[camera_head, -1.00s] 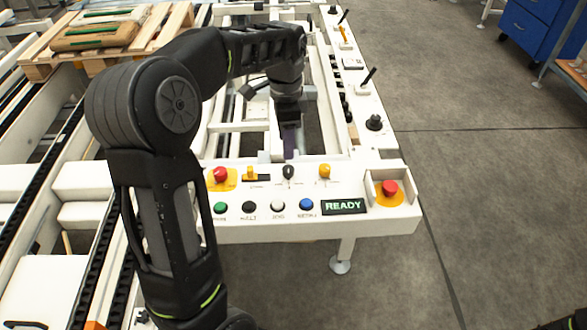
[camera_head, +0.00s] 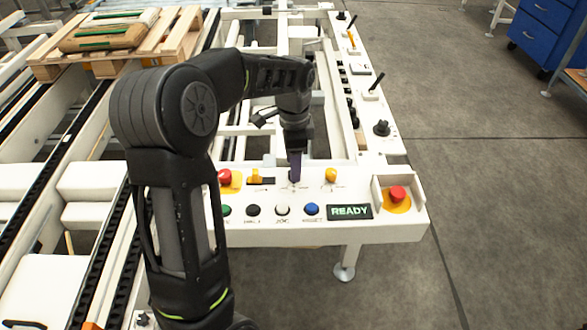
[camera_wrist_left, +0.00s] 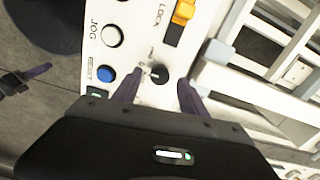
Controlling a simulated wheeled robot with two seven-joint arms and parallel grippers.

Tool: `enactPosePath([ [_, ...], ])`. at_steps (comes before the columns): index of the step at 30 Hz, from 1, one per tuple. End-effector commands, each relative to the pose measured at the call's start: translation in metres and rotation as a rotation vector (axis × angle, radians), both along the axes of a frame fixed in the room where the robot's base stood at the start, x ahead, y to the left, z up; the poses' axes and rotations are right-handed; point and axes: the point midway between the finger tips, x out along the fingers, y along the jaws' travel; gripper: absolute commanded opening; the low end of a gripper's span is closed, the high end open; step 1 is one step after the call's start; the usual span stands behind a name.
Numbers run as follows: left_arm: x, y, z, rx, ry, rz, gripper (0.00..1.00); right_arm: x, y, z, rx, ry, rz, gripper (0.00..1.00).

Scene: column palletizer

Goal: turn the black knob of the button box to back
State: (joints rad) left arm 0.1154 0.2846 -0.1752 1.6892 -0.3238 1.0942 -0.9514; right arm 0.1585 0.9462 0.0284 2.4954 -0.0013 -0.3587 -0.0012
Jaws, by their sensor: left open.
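The button box (camera_head: 350,233) is a white panel at the near end of the frame. Its black knob (camera_wrist_left: 158,73) shows in the left wrist view, with a white pointer mark. In the head view the knob is mostly hidden behind my left gripper (camera_head: 295,178), which points down over it. In the left wrist view my left gripper (camera_wrist_left: 160,78) is open, one purple finger on each side of the knob. I cannot tell whether the fingers touch it. A small dark part with a purple tip, likely my right gripper (camera_wrist_left: 30,76), shows at the left edge.
A red emergency button (camera_head: 397,194) stands in a guarded corner. White (camera_head: 282,210) and blue (camera_head: 312,209) buttons and a READY display (camera_head: 349,212) lie in front. A pallet (camera_head: 165,50) is at the back left.

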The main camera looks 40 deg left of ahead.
Motion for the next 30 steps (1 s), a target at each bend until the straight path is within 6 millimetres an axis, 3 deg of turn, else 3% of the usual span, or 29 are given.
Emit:
enactPosePath([
  [6,0.0,0.0,-0.021,-0.001,0.001,0.0,0.5,0.0,0.0,-0.001,0.0,0.0,0.0,0.36],
  [14,0.0,0.0,-0.022,0.0,0.0,0.0,0.5,0.0,0.0,-0.001,0.0,0.0,0.0,0.36],
  [30,0.0,0.0,-0.022,0.0,0.0,0.0,0.08,0.0,0.0,-0.001,0.0,0.0,0.0,0.36],
])
